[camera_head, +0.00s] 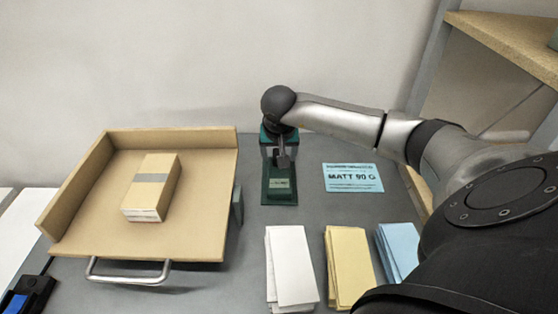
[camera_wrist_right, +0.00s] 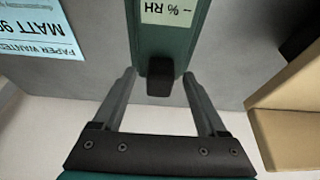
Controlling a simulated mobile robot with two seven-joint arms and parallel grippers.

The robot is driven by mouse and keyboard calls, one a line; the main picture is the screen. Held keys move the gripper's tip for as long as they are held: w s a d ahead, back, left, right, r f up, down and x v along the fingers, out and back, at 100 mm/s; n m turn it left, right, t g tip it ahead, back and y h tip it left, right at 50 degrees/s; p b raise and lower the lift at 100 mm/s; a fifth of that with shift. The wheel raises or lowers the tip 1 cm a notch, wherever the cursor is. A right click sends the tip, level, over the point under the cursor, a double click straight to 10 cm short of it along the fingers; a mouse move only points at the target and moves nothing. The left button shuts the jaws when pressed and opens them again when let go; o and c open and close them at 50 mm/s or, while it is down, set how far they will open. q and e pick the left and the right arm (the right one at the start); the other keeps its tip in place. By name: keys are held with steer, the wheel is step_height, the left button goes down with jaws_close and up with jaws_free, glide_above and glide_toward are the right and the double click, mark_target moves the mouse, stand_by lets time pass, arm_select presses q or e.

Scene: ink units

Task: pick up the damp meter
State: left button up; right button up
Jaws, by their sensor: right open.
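The damp meter (camera_head: 280,190) is a dark green device lying on the grey worktop, in the middle of the head view. In the right wrist view its green body (camera_wrist_right: 150,42) carries a pale label reading "% RH", and a dark block sits at its near end. My right gripper (camera_head: 283,160) is over the far end of the meter, and its arm comes in from the right. In the right wrist view the gripper (camera_wrist_right: 160,80) is open, with its fingers on either side of the dark block and nothing gripped. My left gripper is not in view.
A tan tray (camera_head: 215,190) with a metal handle holds a banded paper block (camera_head: 152,187). A blue "MATT 90 G" card (camera_head: 352,178) lies right of the meter. White (camera_head: 290,265), yellow (camera_head: 348,268) and blue (camera_head: 397,250) paper stacks lie nearer. A wall stands behind.

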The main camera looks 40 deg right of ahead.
jaws_close()
stand_by(0.7)
